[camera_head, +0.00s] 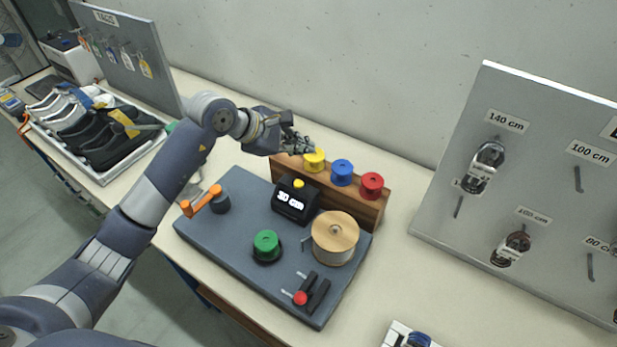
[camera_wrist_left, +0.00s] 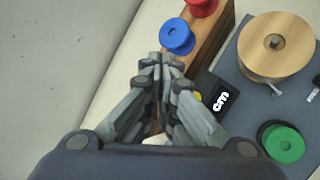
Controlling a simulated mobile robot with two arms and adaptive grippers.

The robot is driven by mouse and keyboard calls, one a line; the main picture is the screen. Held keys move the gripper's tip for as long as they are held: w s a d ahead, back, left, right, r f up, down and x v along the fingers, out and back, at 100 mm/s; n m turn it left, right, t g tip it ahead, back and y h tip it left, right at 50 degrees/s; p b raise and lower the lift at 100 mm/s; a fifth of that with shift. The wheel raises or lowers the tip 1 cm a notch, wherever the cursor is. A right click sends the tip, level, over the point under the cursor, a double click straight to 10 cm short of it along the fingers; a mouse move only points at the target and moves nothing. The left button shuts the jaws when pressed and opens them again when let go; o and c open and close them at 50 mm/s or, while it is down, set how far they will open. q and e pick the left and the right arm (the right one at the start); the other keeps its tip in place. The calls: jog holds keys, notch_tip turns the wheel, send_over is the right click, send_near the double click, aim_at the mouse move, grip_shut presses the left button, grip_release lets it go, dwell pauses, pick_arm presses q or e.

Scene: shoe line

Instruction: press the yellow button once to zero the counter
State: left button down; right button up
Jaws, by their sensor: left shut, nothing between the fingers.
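The yellow button (camera_head: 298,183) sits on top of the black counter box (camera_head: 295,203), whose white display seems to read "30 cm". In the left wrist view a sliver of the yellow button (camera_wrist_left: 197,96) shows beside my fingers, with the counter (camera_wrist_left: 219,102) to the right. My left gripper (camera_head: 303,146) is shut and empty. In the head view it appears above and behind the counter, next to the yellow spool, apart from the button. It also shows in the left wrist view (camera_wrist_left: 160,62). My right gripper is not in view.
A wooden rack (camera_head: 330,192) carries yellow (camera_head: 314,160), blue (camera_head: 342,172) and red (camera_head: 372,185) spools behind the counter. The grey board (camera_head: 240,245) also holds an orange-handled crank (camera_head: 207,201), a green knob (camera_head: 267,246), a wooden reel (camera_head: 335,238) and a red-knobbed lever (camera_head: 312,293).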

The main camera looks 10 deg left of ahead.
pick_arm(q)
jog(key=b, duration=0.4)
send_over(300, 186)
notch_tip(300, 186, down, 8)
jog(key=shift+a+r, duration=0.1)
jog(key=shift+r, duration=0.1)
jog(key=shift+w+f+b, duration=0.1)
jog(key=shift+f+b, duration=0.45)
jog(key=shift+b, duration=0.05)
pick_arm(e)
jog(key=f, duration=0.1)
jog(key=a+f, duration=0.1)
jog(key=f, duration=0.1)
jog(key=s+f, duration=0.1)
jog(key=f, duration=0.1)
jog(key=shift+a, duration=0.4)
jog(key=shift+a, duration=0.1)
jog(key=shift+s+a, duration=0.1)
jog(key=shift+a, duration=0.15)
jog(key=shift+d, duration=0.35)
